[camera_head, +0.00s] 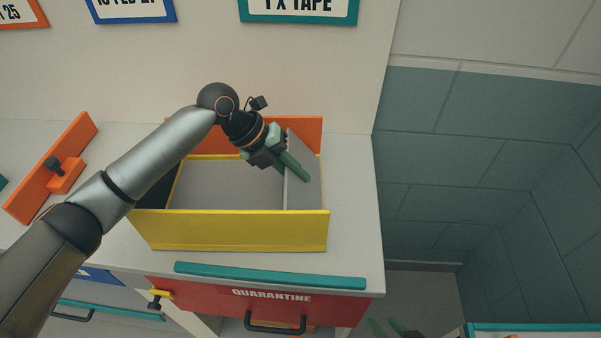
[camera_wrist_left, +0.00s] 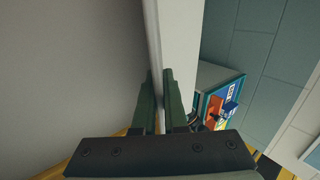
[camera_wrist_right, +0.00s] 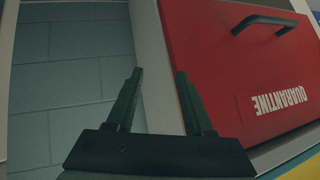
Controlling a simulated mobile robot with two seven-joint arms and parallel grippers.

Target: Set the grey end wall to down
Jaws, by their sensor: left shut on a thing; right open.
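The grey end wall (camera_head: 303,198) stands at the right end of a box with a yellow front (camera_head: 235,230) on the white counter. It looks upright or nearly so; any slight tilt is hard to tell. My left gripper (camera_head: 305,178) is shut on its top edge. In the left wrist view, the fingers (camera_wrist_left: 159,76) lie on either side of the wall (camera_wrist_left: 153,35). My right gripper (camera_wrist_right: 159,76) is open and empty, low in front of the counter by the red drawer front; its fingertips show at the bottom of the head view (camera_head: 387,323).
The box has an orange back wall (camera_head: 305,123) and a grey floor. An orange board with a dark knob (camera_head: 53,163) lies to the left. A teal strip (camera_head: 270,275) lies along the front above the red QUARANTINE drawer (camera_head: 220,297). Bare counter (camera_head: 347,200) is right of the box.

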